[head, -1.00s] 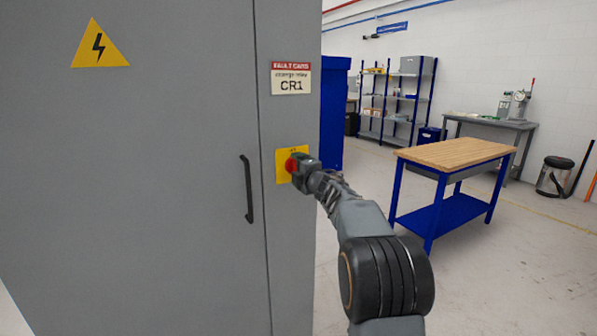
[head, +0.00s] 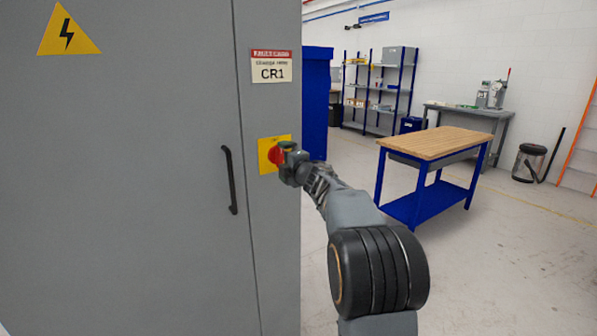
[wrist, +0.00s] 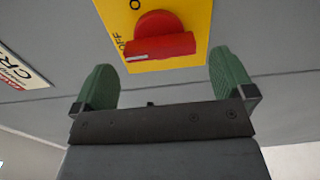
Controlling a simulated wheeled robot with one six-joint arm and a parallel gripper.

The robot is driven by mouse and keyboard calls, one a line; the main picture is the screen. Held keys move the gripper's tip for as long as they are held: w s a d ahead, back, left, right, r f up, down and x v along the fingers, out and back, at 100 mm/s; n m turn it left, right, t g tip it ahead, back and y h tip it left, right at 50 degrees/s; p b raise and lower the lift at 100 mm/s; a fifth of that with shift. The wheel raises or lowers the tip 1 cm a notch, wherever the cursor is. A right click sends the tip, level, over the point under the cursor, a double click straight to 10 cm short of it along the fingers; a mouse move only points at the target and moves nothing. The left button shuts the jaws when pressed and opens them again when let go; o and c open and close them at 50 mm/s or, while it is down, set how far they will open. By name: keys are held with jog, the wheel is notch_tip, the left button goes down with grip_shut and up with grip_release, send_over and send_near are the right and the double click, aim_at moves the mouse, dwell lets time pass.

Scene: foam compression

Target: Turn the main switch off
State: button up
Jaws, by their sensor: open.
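The main switch is a red rotary knob (head: 275,155) on a yellow plate (head: 267,167) on the grey cabinet's narrow right-hand panel. In the wrist view the red knob (wrist: 160,40) shows its raised bar lying across the picture, with a white mark at its left end, near the OFF lettering on the yellow plate (wrist: 185,12). My gripper (wrist: 162,62) is open, its green fingers spread to the left and right of the knob, with visible gaps and nothing held. In the head view my gripper (head: 290,158) is close to the knob and partly covers it.
The grey cabinet (head: 120,200) has a black door handle (head: 229,180) left of the switch and a CR1 label (head: 271,67) above it. A wood-topped blue table (head: 440,142) stands to the right. Open floor lies between the cabinet and the table.

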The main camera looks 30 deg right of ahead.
jog(key=s+d, duration=0.1)
jog(key=s, duration=1)
jog(key=shift+b, duration=0.45)
jog(key=shift+s+d, duration=0.1)
jog(key=s+d+f+m+g+h, duration=0.35)
jog(key=d+f+m+h, duration=0.35)
jog(key=m, duration=0.4)
jog(key=s+a+f+m+g+p, duration=0.35)
jog(key=s+f+m+g, duration=0.25)
jog(key=s, duration=0.2)
jog(key=s+a+m+g+y+p, duration=0.1)
jog(key=s+a+g+y+p, duration=0.1)
jog(key=s+a, duration=0.5)
jog(key=s+a+m+g+y+p, duration=0.1)
jog(key=s+a+g+y+p, duration=0.2)
jog(key=s+a, duration=0.4)
jog(key=a+p, duration=0.1)
jog(key=a, duration=0.4)
jog(key=shift+a+r, duration=0.15)
jog(key=shift+r, duration=0.1)
